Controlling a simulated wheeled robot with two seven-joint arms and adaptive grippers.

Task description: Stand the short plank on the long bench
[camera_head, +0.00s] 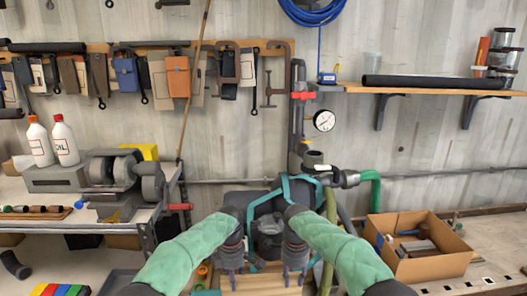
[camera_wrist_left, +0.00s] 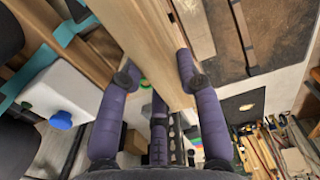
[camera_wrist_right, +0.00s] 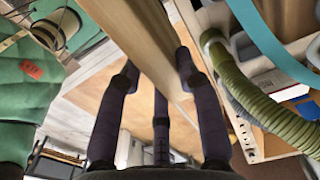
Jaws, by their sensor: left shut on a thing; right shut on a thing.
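A pale wooden plank (camera_head: 262,284) shows low in the middle of the head view, in front of my body. My left gripper (camera_head: 231,268) and right gripper (camera_head: 294,270) are both shut on it, at its left and right parts. In the left wrist view the plank (camera_wrist_left: 150,45) runs between the purple fingers. In the right wrist view the plank (camera_wrist_right: 145,40) also lies between the fingers. Its lower part is cut off in the head view. A bench (camera_head: 490,250) stands on the right; I cannot tell whether it is the long one.
An open cardboard box (camera_head: 435,268) with dark items stands on the right bench. A bench grinder (camera_head: 125,180) and two white bottles (camera_head: 65,143) stand on the left bench (camera_head: 75,222). A green hose (camera_head: 372,190) and pipe with a gauge (camera_head: 324,121) are at the wall.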

